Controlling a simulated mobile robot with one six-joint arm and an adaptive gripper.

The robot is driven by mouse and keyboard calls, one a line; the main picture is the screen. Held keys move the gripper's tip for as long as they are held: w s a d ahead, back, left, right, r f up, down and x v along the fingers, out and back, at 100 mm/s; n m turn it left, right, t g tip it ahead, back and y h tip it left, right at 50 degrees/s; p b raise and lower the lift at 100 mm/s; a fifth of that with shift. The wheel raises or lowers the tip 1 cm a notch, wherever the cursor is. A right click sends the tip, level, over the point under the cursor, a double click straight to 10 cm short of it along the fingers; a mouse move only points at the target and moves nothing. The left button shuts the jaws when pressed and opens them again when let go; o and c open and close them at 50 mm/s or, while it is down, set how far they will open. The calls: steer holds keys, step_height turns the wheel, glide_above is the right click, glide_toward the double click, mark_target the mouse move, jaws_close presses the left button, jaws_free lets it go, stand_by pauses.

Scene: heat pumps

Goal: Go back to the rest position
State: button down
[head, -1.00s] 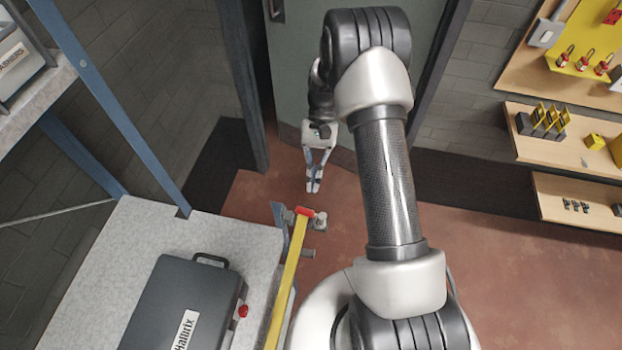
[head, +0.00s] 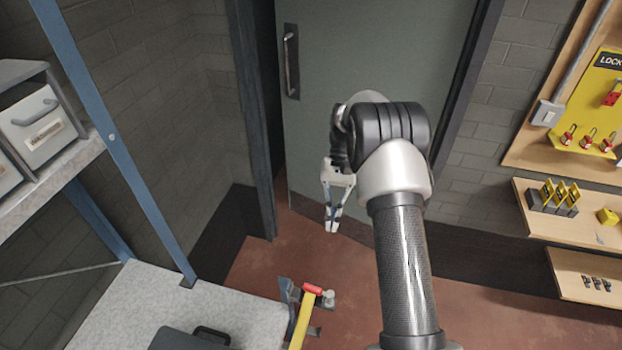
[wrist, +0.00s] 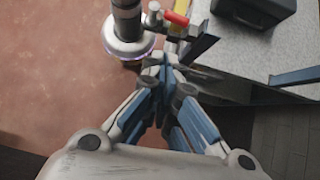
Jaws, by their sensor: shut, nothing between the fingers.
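My gripper (head: 333,226) hangs fingers down in front of the green door (head: 375,90) in the head view, clear of everything around it. Its fingers are together with nothing between them. In the wrist view the closed fingertips (wrist: 160,68) point toward the yellow-and-red-ended bar at the bench edge, and I cannot tell the distance from this view. My arm rises from the bottom of the head view and bends at the elbow near the door.
A grey bench (head: 250,310) with a dark case (head: 190,338) is at lower left. A yellow bar with a red end (head: 312,290) stands at its edge. A blue-framed shelf (head: 110,135) is on the left. Wooden shelves (head: 560,215) are on the right. Red floor lies between.

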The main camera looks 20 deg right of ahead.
steer(key=shift+a+r, duration=0.1)
steer(key=s+a+r+n+t+h+b, duration=0.2)
steer(key=s+a+r+t+b, duration=0.15)
steer(key=r, duration=0.25)
steer(key=s+a+r+n+t+h+b, duration=0.1)
steer(key=s+a+r+t+b, duration=0.1)
steer(key=s+r, duration=0.35)
steer(key=s+a+f+n+t+b, duration=0.1)
steer(key=s+t+b, duration=0.1)
steer(key=s, duration=0.5)
steer(key=s+a+f+n+t+h+b, duration=0.1)
steer(key=s+a+n+t+b, duration=0.1)
steer(key=s, duration=0.5)
steer(key=shift+f+t+b, duration=0.4)
steer(key=shift+t+b, duration=0.2)
steer(key=shift+t, duration=0.55)
